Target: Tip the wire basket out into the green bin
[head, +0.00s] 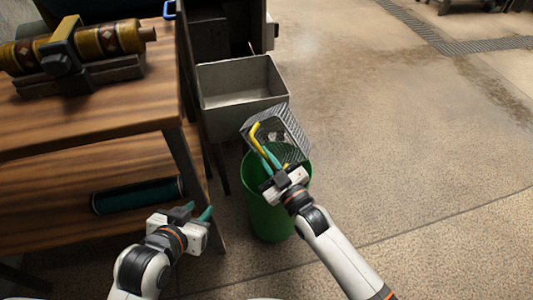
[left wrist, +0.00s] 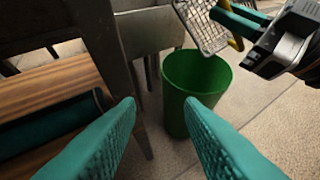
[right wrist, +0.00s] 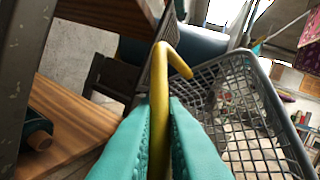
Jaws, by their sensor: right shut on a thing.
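The wire basket (head: 284,131) is grey mesh with a yellow handle (head: 256,137). It is tilted above the green bin (head: 268,215), which stands on the floor. My right gripper (head: 272,164) is shut on the yellow handle, which also shows between its teal fingers in the right wrist view (right wrist: 161,110). In that view the basket mesh (right wrist: 245,115) lies right of the fingers; some pale, unclear contents show through it. In the left wrist view the basket (left wrist: 205,22) is above the bin's (left wrist: 198,85) far side. My left gripper (left wrist: 160,110) is open and empty, left of the bin.
A grey metal sink (head: 240,85) stands behind the bin. The floor at the right is clear.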

